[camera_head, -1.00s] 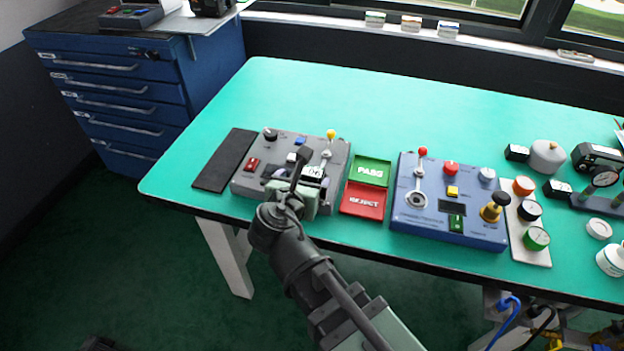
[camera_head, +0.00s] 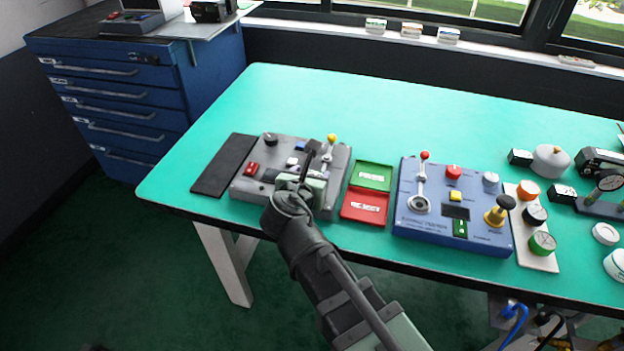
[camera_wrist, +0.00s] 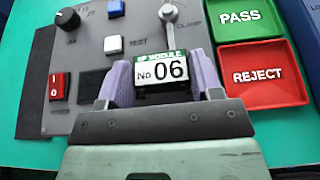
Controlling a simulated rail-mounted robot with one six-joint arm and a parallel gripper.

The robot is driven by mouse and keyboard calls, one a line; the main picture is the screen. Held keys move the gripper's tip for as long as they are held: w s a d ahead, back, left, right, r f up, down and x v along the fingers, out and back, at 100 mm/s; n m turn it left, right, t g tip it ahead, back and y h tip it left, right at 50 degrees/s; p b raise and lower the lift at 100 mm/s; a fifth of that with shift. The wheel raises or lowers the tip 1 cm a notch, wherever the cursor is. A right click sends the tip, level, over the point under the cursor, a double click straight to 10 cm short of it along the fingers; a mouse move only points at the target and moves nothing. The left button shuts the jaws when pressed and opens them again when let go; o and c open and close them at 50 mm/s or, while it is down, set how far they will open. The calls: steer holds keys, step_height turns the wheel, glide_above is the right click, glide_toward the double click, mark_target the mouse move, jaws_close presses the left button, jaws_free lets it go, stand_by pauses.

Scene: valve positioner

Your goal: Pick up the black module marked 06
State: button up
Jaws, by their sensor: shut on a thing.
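The black module marked 06 (camera_wrist: 161,71) shows in the wrist view with a white "No 06" label and a green strip on top. My gripper (camera_wrist: 163,82) has its two purple-lined fingers on either side of the module, shut on it. The module is over the grey test panel (camera_wrist: 85,65); I cannot tell whether it touches the panel. In the head view my gripper (camera_head: 303,180) is at the front of the grey panel (camera_head: 250,185), and the arm hides the module there.
The grey panel carries a black knob (camera_wrist: 67,18), a red switch (camera_wrist: 60,87) and a lever (camera_wrist: 168,14). A green PASS tray (camera_head: 372,175) and a red REJECT tray (camera_head: 364,208) lie to its right, then a blue control box (camera_head: 410,226). A dark mat (camera_head: 224,164) lies left.

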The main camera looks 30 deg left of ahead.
step_height(320, 180, up, 20)
steer(key=p, duration=2)
